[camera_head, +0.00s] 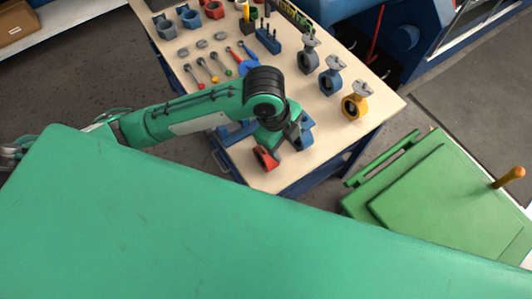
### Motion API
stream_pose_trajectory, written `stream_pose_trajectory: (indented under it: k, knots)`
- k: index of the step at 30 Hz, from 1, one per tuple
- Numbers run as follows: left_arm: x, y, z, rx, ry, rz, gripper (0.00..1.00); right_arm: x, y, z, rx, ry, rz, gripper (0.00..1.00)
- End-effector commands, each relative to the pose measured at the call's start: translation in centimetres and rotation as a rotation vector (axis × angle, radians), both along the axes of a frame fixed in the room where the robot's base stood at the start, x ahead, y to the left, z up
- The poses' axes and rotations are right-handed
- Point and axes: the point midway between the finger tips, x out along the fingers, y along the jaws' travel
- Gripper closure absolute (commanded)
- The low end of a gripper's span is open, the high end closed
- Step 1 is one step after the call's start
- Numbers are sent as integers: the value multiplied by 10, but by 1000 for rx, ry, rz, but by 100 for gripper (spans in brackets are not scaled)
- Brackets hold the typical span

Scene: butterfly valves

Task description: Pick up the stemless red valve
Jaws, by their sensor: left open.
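A red valve (264,158) sits near the front edge of the wooden-topped table (345,137), just below my left gripper (273,147). My left arm comes in from the left and bends down over it. The gripper is open; its fingertips are hard to make out against the parts around them. My arm and gripper cover part of the red valve, so I cannot tell whether it has a stem or is touched. A blue valve (306,138) stands right beside the gripper. Another red valve (213,9) stands at the far left of the table. My right gripper is not in view.
Dark (308,58), blue (331,82) and yellow (354,106) valves stand in a row along the right side. The table's front right corner is clear.

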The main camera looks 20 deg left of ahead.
Motion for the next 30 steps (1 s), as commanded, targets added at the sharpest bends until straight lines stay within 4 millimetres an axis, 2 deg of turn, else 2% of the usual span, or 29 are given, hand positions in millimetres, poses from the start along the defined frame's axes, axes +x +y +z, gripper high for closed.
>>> stream_pose_trajectory:
  k: [1,9,15,17,24,30]
  knots:
    - [7,8,4,44,-7,-49,35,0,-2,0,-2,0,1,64]
    - [23,45,15,214,26,-247,35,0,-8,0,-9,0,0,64]
    - [27,57,16,259,46,-294,35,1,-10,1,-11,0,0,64]
    - [27,58,10,261,49,-297,35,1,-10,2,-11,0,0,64]
    - [26,58,-35,261,52,-295,35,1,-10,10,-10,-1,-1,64]
    - [27,58,-63,260,48,-296,35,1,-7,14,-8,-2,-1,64]
